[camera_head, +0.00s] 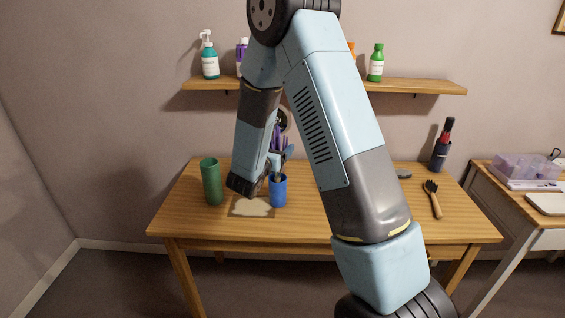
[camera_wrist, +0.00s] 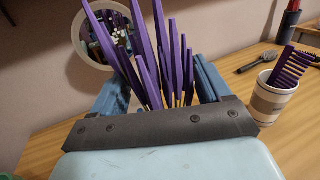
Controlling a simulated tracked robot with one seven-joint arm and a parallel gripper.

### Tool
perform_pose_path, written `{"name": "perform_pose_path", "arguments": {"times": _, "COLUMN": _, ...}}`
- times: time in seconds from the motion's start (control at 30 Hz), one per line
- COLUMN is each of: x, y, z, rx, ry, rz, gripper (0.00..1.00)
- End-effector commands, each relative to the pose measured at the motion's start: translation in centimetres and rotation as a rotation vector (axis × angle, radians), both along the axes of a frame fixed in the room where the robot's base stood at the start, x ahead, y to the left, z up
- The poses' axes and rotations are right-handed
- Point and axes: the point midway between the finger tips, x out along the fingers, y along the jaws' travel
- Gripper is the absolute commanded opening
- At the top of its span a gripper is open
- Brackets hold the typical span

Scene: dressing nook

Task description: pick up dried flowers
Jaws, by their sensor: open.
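The dried flowers are a bunch of tall purple spikes on thin tan stems; they show in the head view (camera_head: 278,137) above the blue cup (camera_head: 278,192) on the table, and large in the wrist view (camera_wrist: 168,50). My gripper (camera_wrist: 160,88) is open, with one blue finger on each side of the bunch in the wrist view. In the head view my gripper (camera_head: 278,162) is just above the blue cup, partly hidden by my arm. The wrist housing hides the lower stems in the wrist view. I cannot tell whether the fingers touch the stems.
A green vase (camera_head: 211,182) stands left of the blue cup. A round mirror (camera_wrist: 88,50) is behind the flowers. A striped cup (camera_wrist: 270,98) with a purple comb (camera_wrist: 291,68) stands to the right. A wooden-handled brush (camera_head: 433,198) lies on the table's right side. A shelf (camera_head: 435,87) holds bottles.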

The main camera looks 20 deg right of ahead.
Motion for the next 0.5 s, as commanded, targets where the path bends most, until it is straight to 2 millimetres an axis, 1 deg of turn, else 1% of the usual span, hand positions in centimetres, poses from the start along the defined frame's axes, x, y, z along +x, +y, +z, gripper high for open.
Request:
{"name": "perform_pose_path", "arguments": {"times": 0.03, "x": 0.44, "y": -0.5, "z": -0.07, "rx": 0.001, "ry": 0.001, "rz": -0.003, "gripper": 0.77}}
{"name": "perform_pose_path", "arguments": {"times": 0.1, "x": 0.81, "y": -0.79, "z": -0.07, "rx": 0.0, "ry": 0.001, "rz": -0.002, "gripper": 0.77}}
{"name": "perform_pose_path", "arguments": {"times": 0.33, "x": 0.93, "y": -0.82, "z": -0.05, "rx": 0.0, "ry": 0.001, "rz": 0.0, "gripper": 0.77}}
{"name": "perform_pose_path", "arguments": {"times": 0.5, "x": 0.92, "y": -0.8, "z": -0.06, "rx": 0.0, "ry": 0.001, "rz": 0.0, "gripper": 0.61}}
